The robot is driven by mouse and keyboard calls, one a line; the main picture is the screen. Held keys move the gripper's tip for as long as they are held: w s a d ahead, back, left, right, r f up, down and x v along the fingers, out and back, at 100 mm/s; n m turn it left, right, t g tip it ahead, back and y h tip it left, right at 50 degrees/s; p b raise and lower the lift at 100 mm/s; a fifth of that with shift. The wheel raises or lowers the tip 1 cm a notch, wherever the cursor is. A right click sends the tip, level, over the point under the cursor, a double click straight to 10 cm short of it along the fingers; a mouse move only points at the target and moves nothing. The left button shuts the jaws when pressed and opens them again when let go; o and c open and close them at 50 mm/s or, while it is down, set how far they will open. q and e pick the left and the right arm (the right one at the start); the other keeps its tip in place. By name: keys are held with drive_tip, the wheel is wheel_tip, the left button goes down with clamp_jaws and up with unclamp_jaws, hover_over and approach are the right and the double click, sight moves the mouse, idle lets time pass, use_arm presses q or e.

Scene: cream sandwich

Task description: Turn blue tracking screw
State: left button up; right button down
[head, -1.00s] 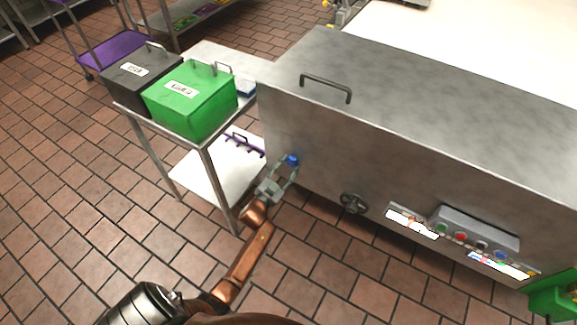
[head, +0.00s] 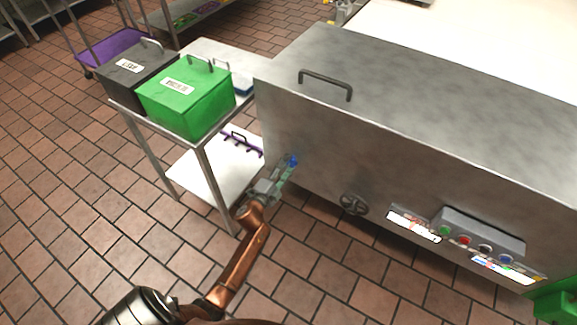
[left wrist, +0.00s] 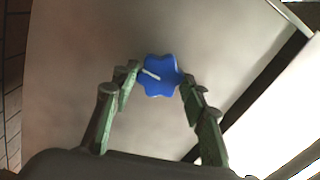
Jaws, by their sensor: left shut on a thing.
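The blue tracking screw (head: 293,161) is a small lobed knob on the grey metal machine's left front side. In the left wrist view the blue knob (left wrist: 159,76) has a white line slanting from upper left to lower right. My left gripper (head: 288,168) is at the screw, with one greenish finger on each side of it. It is shut on the screw, although exact finger contact is hard to see. The fingers show nearly edge-on in the head view. My right gripper is not in view.
The metal machine (head: 400,110) has a handwheel (head: 354,204) and a button panel (head: 480,236) to the right. A metal cart (head: 205,170) with a green box (head: 186,98) and a black box (head: 133,78) stands close to the left. Tiled floor is open in front.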

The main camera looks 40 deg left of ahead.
use_arm(q)
drive_tip(key=m+b, duration=0.4)
drive_tip(key=m, duration=0.6)
drive_tip(key=shift+f, duration=0.2)
drive_tip(key=shift+r+m+b, duration=0.1)
drive_tip(key=shift+m+b, duration=0.35)
drive_tip(key=shift+m, duration=0.35)
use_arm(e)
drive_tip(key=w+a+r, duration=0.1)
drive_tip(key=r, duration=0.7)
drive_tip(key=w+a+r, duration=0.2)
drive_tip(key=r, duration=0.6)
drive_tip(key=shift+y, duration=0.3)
use_arm(q)
drive_tip(key=o, duration=1.2)
drive_tip(key=shift+c, duration=0.2)
drive_tip(key=shift+s, duration=0.1)
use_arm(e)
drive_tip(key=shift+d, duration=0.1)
use_arm(q)
drive_tip(key=s+d, duration=0.1)
drive_tip(key=s, duration=1)
drive_tip(key=shift+s, duration=0.4)
